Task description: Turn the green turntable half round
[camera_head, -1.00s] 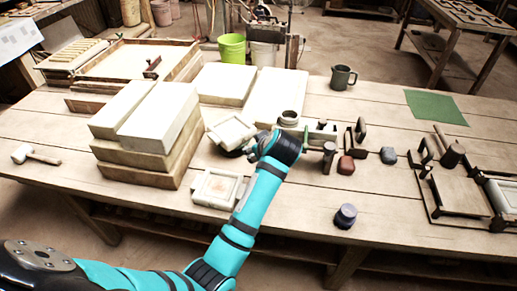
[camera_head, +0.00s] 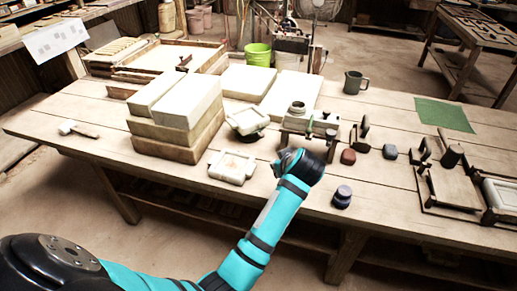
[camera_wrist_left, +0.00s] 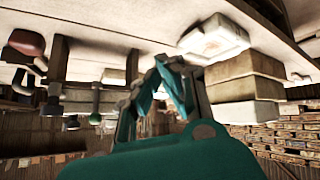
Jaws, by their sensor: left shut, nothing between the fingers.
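A white square frame (camera_head: 247,119) sits slightly raised and at an angle, right of the stacked blocks. A dark round edge (camera_head: 248,137) shows beneath it, perhaps the turntable; its green colour cannot be made out and the frame hides most of it. My left gripper (camera_head: 283,161) is in front and to the right of the frame, apart from it. In the left wrist view my left gripper (camera_wrist_left: 168,82) is shut and empty, with a white frame (camera_wrist_left: 213,40) beyond its fingers. My right gripper is in neither view.
Another white frame (camera_head: 232,166) lies near the table's front edge. Stacked blocks (camera_head: 180,125) stand to the left. A metal fixture with green knobs (camera_head: 310,122), a red block (camera_head: 348,157) and a dark round stamp (camera_head: 342,196) lie to the right. A green mat (camera_head: 441,116) lies at far right.

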